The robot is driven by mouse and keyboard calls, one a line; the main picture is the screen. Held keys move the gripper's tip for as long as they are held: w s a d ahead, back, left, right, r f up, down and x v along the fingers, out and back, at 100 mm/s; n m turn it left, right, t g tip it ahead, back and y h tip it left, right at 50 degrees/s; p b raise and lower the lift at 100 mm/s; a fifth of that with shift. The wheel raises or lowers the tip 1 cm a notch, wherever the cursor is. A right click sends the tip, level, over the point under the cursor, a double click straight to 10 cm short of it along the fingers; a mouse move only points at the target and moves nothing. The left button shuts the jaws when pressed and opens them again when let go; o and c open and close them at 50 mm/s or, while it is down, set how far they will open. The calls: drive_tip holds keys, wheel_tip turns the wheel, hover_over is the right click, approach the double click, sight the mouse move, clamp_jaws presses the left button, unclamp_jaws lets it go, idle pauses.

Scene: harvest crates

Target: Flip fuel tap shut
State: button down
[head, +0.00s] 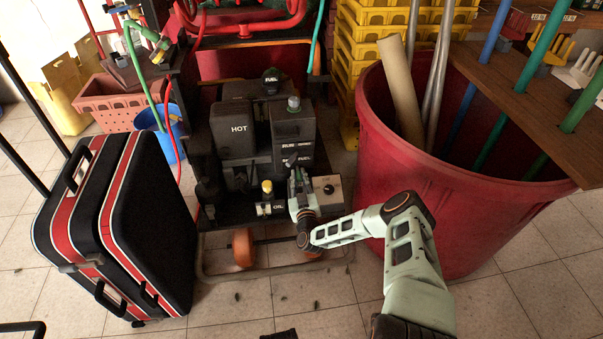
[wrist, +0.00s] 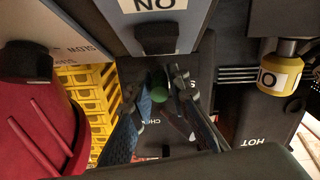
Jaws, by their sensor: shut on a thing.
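The black machine (head: 239,148) stands on a low wheeled frame, with labels including HOT, OIL and FUEL. My gripper (head: 297,176) is at the machine's right front, below a small panel. In the wrist view the two fingers (wrist: 160,84) close around a small round green knob (wrist: 158,86), in front of a dark face lettered CHOKE. I cannot read a label for the knob itself, so I cannot tell if it is the fuel tap. The fingers hide its sides. A black switch (wrist: 157,38) sits beside an ON label.
A yellow cap (head: 267,187) stands left of my gripper. A large red bin (head: 400,180) with pipes is close on the right. A black suitcase with red stripes (head: 150,215) stands left. Yellow crates (head: 350,70) are stacked behind. The tiled floor in front is mostly clear.

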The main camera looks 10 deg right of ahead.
sight(290, 159)
drive_tip(key=m+h, duration=0.1)
drive_tip(key=h, duration=0.1)
drive_tip(key=a+m+h, duration=0.1)
drive_tip(key=h, duration=0.1)
drive_tip(key=a+m+g+h+b, duration=0.1)
drive_tip(key=shift+w+m+h, duration=0.2)
drive_tip(key=shift+m+h, duration=0.2)
drive_tip(key=shift+w+a+m+g+h+b, duration=0.15)
drive_tip(key=shift+a+m+g+h+b, duration=0.1)
drive_tip(key=shift+m+g+h+b, duration=0.55)
drive_tip(key=shift+w+a+m+g+h+b, duration=0.1)
drive_tip(key=shift+a+m+g+h+b, duration=0.15)
drive_tip(key=shift+m+h, duration=0.6)
drive_tip(key=shift+h, duration=0.55)
drive_tip(key=shift+w+d, duration=0.1)
drive_tip(key=c, duration=1.8)
unclamp_jaws()
drive_tip(key=shift+c, duration=0.2)
drive_tip(key=shift+r, duration=0.1)
wheel_tip(290, 159, up, 10)
drive_tip(key=shift+f, duration=0.1)
